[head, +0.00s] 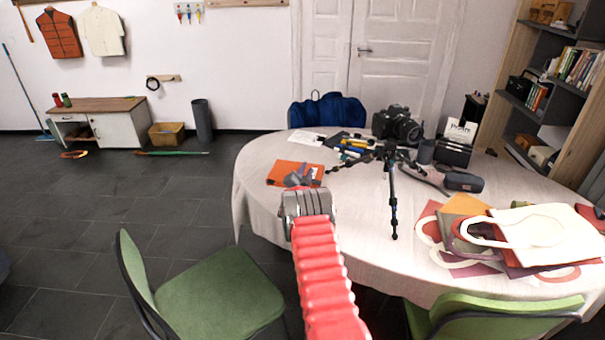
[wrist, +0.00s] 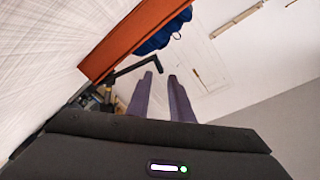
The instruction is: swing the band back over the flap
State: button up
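An orange folder-like item (head: 290,172) lies on the near left part of the white-covered table (head: 262,205); an orange panel, probably part of it, shows upright at the upper left of the wrist view (wrist: 130,38). I cannot make out a separate band or tell which part is the flap. My gripper (head: 303,177) is over the item's near right side in the head view and hides part of it. In the wrist view its two grey-purple fingers (wrist: 160,76) stand apart with nothing between them. A thin black L-shaped piece (wrist: 125,76) shows just left of the fingertips; I cannot tell whether they touch.
A black tripod (head: 392,185) stands right of my gripper, with a camera (head: 397,125) behind it. Pens and small tools (head: 352,146) lie behind the orange item. Bags (head: 540,232) cover the table's right. Green chairs (head: 215,290) stand in front. A blue bag (head: 328,112) is behind.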

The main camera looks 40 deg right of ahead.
jog(key=shift+r, duration=0.1)
jog(key=shift+s+a, duration=0.1)
jog(key=shift+v, duration=6.75)
jog(key=w+a+r+n+t+y, duration=0.1)
jog(key=w+a+r+n+y, duration=0.2)
jog(key=a+r+n+y, duration=1)
jog(key=s+a+r+m+h, duration=0.1)
jog(key=s+a+r, duration=0.2)
jog(key=a+r, duration=0.3)
jog(key=s+a+r+m+h, duration=0.1)
jog(key=s+a+r+m, duration=0.15)
jog(key=a+r, duration=0.4)
jog(key=s+a+r+n+g+y, duration=0.1)
jog(key=s+a+n+g, duration=0.15)
jog(key=s+a, duration=0.5)
jog(key=s+a+r+n+g+y, duration=0.1)
jog(key=s+a+n+y, duration=0.3)
jog(key=s, duration=0.6)
jog(key=s+a+n+g, duration=0.1)
jog(key=s, duration=0.6)
jog(key=s+a+f+n+g+h, duration=0.1)
jog(key=s+a, duration=0.1)
jog(key=s, duration=0.5)
jog(key=s+a+f+n+g+h, duration=0.1)
jog(key=s+a, duration=0.1)
jog(key=s, duration=0.4)
jog(key=shift+s+a, duration=0.1)
jog(key=shift+s, duration=0.3)
